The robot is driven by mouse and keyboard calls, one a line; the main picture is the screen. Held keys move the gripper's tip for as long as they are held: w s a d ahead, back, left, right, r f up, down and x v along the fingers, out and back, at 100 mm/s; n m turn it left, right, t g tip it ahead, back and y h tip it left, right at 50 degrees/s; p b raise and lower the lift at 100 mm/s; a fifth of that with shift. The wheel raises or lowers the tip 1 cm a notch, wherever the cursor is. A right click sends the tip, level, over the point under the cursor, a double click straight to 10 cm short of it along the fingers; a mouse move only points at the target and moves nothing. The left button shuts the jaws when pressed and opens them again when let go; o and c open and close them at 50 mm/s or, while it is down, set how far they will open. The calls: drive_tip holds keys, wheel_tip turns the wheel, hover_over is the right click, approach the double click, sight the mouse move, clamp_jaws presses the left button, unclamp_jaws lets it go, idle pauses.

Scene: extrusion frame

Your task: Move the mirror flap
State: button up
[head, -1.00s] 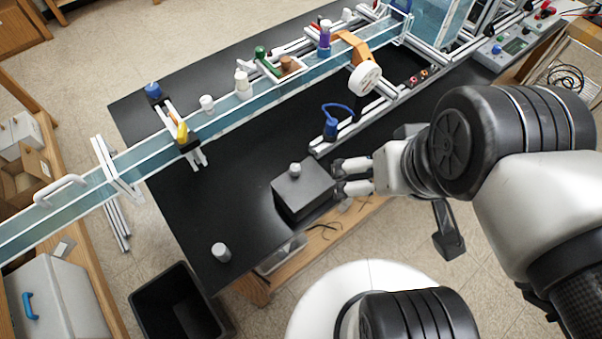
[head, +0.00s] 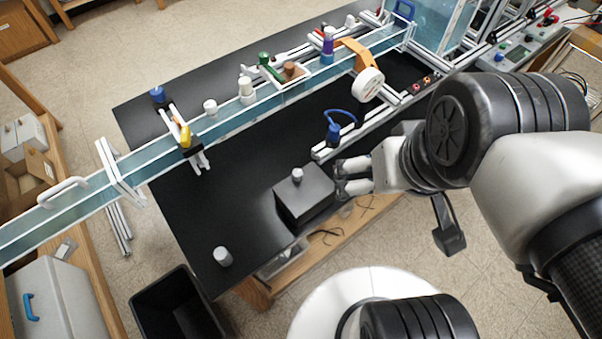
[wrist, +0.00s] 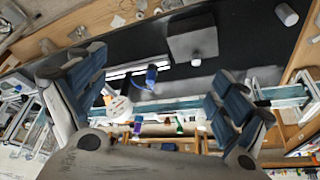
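No part is clearly recognisable as the mirror flap. A white round disc (head: 368,84) on an orange bracket (head: 354,50) stands at the front side of the long clear channel (head: 228,122); whether this is the flap I cannot tell. My gripper (head: 354,177) is beside the right side of a black box (head: 306,198) with a small grey knob on top, in the head view. Its two fingers are spread with nothing between them. In the wrist view my gripper (wrist: 155,98) is also wide open, with the box (wrist: 192,40) beyond the fingers.
A blue part with a looped cable (head: 334,132) stands on a rail (head: 352,138) behind the gripper. Several small fittings line the channel. A grey cylinder (head: 223,256) stands near the black table's left front corner. The tabletop between box and channel is mostly clear.

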sight(297, 172)
drive_tip(key=w+a+g, duration=0.1)
drive_tip(key=w+a, duration=0.1)
drive_tip(key=w, duration=0.1)
drive_tip(key=w+a+n, duration=0.1)
drive_tip(key=w, duration=0.2)
drive_tip(key=w+a+n+g+p, duration=0.1)
drive_tip(key=w+a, duration=0.1)
drive_tip(key=w, duration=0.1)
drive_tip(key=shift+w+a+r+g, duration=0.2)
drive_tip(key=shift+a+r+g, duration=0.1)
drive_tip(key=shift+a, duration=0.05)
drive_tip(key=c, duration=0.5)
drive_tip(key=w+a+f, duration=0.1)
drive_tip(key=w+a, duration=0.1)
drive_tip(key=w+a+f+n+g, duration=0.1)
drive_tip(key=w+a, duration=0.1)
drive_tip(key=w+a+f+n+p, duration=0.1)
drive_tip(key=w+a+f, duration=0.1)
drive_tip(key=shift+a+g, duration=0.25)
drive_tip(key=shift+g, duration=0.15)
drive_tip(key=c, duration=0.6)
wheel_tip(297, 172, down, 18)
drive_tip(key=b, duration=0.5)
drive_tip(key=shift+r, duration=0.25)
clamp_jaws()
